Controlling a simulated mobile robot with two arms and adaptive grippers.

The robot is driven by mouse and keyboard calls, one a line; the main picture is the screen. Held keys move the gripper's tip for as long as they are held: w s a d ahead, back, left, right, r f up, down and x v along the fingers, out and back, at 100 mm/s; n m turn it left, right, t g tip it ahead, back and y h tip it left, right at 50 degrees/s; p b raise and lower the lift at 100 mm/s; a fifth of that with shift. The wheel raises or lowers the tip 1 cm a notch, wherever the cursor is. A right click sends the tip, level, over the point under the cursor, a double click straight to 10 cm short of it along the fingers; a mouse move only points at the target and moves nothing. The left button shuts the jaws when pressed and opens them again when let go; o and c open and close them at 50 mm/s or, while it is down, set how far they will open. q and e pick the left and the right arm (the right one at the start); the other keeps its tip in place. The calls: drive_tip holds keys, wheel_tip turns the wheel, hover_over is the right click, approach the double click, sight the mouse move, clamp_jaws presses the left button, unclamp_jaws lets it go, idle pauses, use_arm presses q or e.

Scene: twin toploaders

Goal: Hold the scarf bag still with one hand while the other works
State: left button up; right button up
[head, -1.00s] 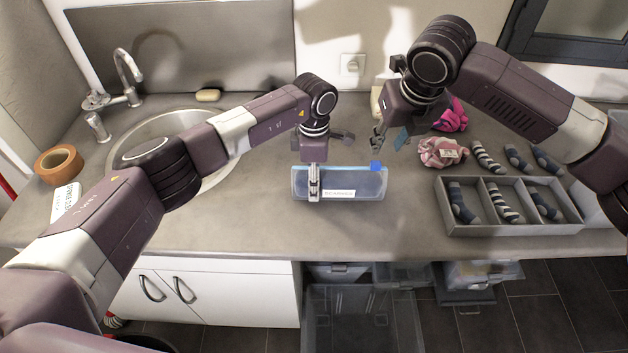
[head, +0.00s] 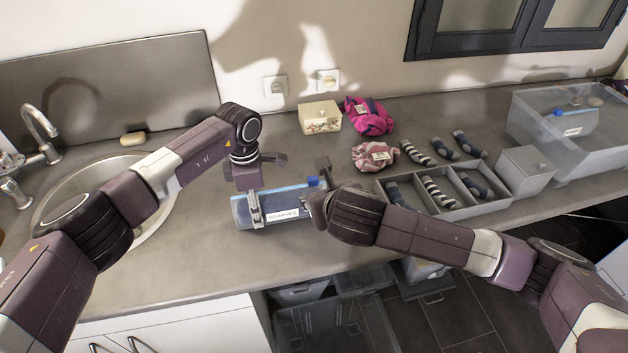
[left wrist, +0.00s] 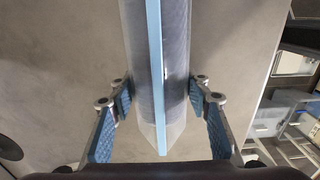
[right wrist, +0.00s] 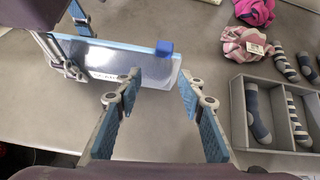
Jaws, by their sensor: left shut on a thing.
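The scarf bag (head: 290,202) is a clear zip bag with dark contents, a light blue top strip and a white label. It stands upright on the counter. A blue slider (head: 313,181) sits at the right end of its strip, also clear in the right wrist view (right wrist: 164,47). My left gripper (head: 255,212) is shut on the bag near its left end; the left wrist view shows the bag (left wrist: 172,60) between its fingers. My right gripper (right wrist: 159,78) is open and empty beside the bag's right end, its fingers apart from the slider. My right wrist hides its fingers partly in the head view.
A grey divided tray (head: 440,212) holds socks, with more socks behind it. A pink scrunched cloth (head: 375,156), a magenta one (head: 368,117) and a floral box (head: 320,117) are behind. A clear bin (head: 570,140) stands at right. The sink (head: 100,200) is left.

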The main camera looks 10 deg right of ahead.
sight(314, 179)
drive_tip(key=s+r+m+t, duration=0.1)
drive_tip(key=s+r+t, duration=0.3)
drive_tip(key=s, duration=0.1)
drive_tip(key=x, duration=1.1)
drive_tip(key=shift+w+d+f, duration=0.15)
drive_tip(key=shift+d+f, duration=0.05)
drive_tip(key=shift+f, duration=0.15)
drive_tip(key=shift+c, duration=0.2)
clamp_jaws()
